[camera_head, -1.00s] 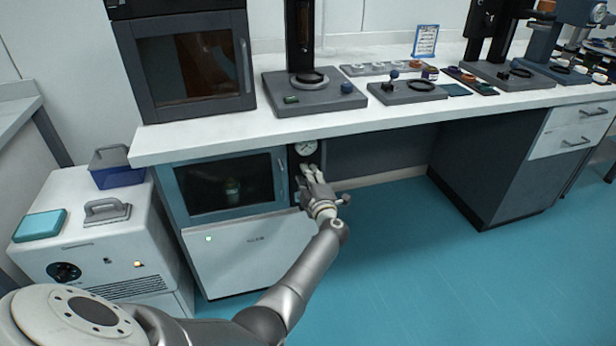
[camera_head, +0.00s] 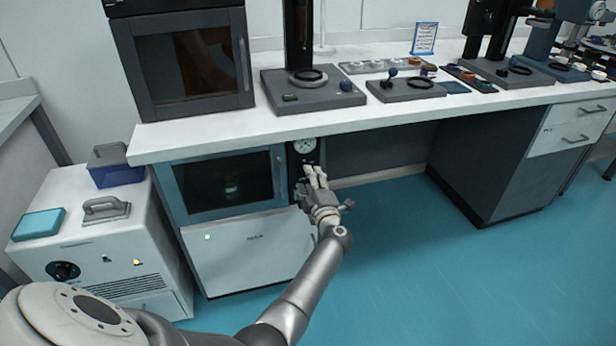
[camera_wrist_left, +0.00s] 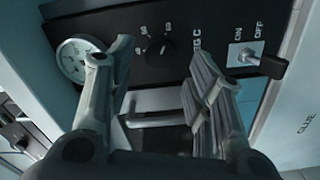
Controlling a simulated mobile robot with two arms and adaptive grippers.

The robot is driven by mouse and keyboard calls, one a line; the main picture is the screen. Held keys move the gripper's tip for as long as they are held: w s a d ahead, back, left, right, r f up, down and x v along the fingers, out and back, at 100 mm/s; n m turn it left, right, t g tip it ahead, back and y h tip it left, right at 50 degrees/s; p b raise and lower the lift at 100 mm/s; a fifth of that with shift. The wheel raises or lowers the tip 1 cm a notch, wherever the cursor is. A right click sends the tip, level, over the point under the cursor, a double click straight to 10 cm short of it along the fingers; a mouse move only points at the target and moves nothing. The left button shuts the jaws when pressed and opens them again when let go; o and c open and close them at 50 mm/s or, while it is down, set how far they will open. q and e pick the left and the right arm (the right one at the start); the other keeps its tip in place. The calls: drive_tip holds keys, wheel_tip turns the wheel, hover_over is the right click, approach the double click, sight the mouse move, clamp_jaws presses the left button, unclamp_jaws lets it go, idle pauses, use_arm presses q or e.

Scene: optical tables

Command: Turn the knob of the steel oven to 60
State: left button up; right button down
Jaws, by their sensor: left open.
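The steel oven (camera_head: 232,241) stands under the white bench, with a dark window and a black control panel at its right side. In the left wrist view, the panel (camera_wrist_left: 205,18) carries a round black knob (camera_wrist_left: 158,51) with printed scale marks around it, too small to read surely. My left gripper (camera_head: 315,172) is in front of the panel, below the gauge. In the left wrist view, its open fingers (camera_wrist_left: 162,58) stand either side of the knob's line of sight with nothing between them. Contact with the knob does not show. My right gripper is out of view.
A round white gauge (camera_wrist_left: 76,60) is left of the knob, and an ON/OFF toggle switch (camera_wrist_left: 252,54) is right of it. A metal bar handle (camera_wrist_left: 155,119) shows below. The white bench top (camera_head: 210,134) overhangs the panel. Blue floor (camera_head: 430,270) is clear at right.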

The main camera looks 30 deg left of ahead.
use_arm(q)
drive_tip(key=shift+v, duration=2.25)
drive_tip(key=s+d+f+m+t+h, duration=0.1)
drive_tip(key=s+d+f+m+h, duration=0.3)
drive_tip(key=d+f+m+h, duration=0.45)
drive_tip(key=s+d+f+m+t+h, duration=0.2)
drive_tip(key=s+d+f+m+h, duration=0.2)
drive_tip(key=d+f+m+h, duration=0.45)
drive_tip(key=s+d+f+m+g, duration=0.3)
drive_tip(key=s+f+m+g, duration=0.25)
drive_tip(key=s, duration=0.35)
drive_tip(key=s+a+f+m+g+y+p, duration=0.1)
drive_tip(key=s+f+p, duration=0.3)
drive_tip(key=s, duration=0.9)
drive_tip(key=s+a+f+m+g+y+p, duration=0.1)
drive_tip(key=s+a+f+g+p, duration=0.2)
drive_tip(key=s+p, duration=0.4)
drive_tip(key=s+a+f+m+g+y+p, duration=0.1)
drive_tip(key=s+f+g+p, duration=0.3)
drive_tip(key=s, duration=1.5)
drive_tip(key=shift+a+f+m+p, duration=0.35)
drive_tip(key=shift+a+m+p, duration=0.1)
drive_tip(key=shift+a+p, duration=0.3)
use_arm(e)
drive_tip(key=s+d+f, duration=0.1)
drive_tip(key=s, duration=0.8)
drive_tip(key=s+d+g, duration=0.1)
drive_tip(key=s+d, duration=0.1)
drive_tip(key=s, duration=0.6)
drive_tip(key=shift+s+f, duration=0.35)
